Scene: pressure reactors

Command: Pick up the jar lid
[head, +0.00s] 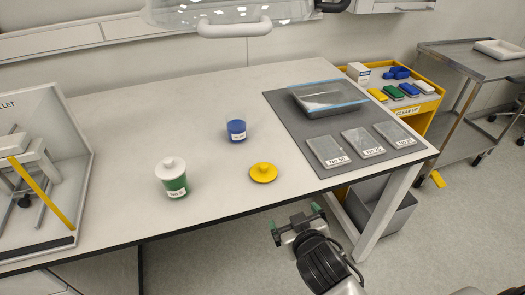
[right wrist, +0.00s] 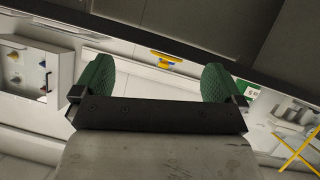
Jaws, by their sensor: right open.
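A round yellow jar lid (head: 263,172) with a knob lies flat on the white table near its front edge. An open-topped jar with blue contents (head: 236,130) stands behind it and to the left. A jar with green contents (head: 174,187) wears a white knobbed lid (head: 171,168) to the left. My right gripper (head: 297,219) is open and empty, in front of the table edge and to the right of the yellow lid, apart from it. Its two green fingertips also show spread in the right wrist view (right wrist: 157,84). My left gripper is not in view.
A grey mat (head: 285,125) at the table's right holds a clear tray (head: 327,112) and several labelled flat boxes. A framed panel (head: 80,130) stands at the left. A white handle (head: 234,28) hangs above the back. The table around the yellow lid is clear.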

